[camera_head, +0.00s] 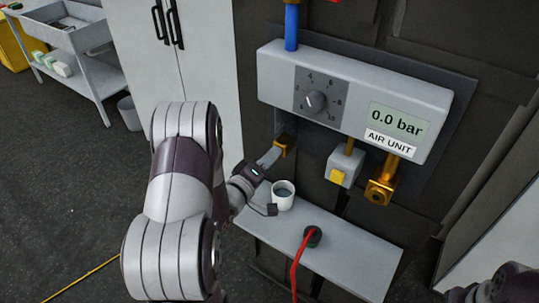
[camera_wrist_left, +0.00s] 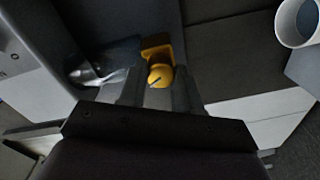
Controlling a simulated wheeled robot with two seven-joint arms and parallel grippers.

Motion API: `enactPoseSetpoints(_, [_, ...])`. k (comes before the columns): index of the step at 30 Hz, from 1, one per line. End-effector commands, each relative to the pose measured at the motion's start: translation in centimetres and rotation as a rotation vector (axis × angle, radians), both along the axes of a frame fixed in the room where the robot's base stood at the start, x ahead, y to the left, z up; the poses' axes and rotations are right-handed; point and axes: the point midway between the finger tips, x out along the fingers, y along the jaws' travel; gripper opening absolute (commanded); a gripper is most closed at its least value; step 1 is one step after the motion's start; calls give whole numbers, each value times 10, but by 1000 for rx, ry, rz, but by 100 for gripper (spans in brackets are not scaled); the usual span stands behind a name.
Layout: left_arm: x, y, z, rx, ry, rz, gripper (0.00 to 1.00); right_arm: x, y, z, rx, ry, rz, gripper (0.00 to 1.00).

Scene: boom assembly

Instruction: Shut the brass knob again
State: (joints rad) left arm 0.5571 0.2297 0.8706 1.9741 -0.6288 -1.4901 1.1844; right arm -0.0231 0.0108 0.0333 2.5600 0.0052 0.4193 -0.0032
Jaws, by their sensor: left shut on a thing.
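The brass knob (camera_head: 285,145) sits under the left end of the grey air unit (camera_head: 345,100). My left gripper (camera_head: 276,154) reaches it from the lower left and is shut on it. In the left wrist view the round knob (camera_wrist_left: 160,75) with a dark line on its face lies between the fingertips, a brass piece behind it. The fingers partly hide the knob in the head view. The unit's display (camera_head: 396,121) reads 0.0 bar. My right gripper is not in view; only a bit of my right arm shows at the lower right.
A white cup (camera_head: 283,195) stands on the shelf (camera_head: 345,258) just below my left gripper. A red hose (camera_head: 298,262) with a dark end lies on it. A yellow-buttoned box (camera_head: 343,165) and a brass outlet (camera_head: 381,190) hang under the unit, right of the knob.

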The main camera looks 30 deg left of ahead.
Motion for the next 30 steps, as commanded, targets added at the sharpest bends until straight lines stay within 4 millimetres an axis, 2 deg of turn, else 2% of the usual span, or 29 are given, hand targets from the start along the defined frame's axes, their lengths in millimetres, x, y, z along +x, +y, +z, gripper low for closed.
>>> enactPoseSetpoints(30, [0, 1, 1, -958, 76, 2, 3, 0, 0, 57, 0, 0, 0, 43])
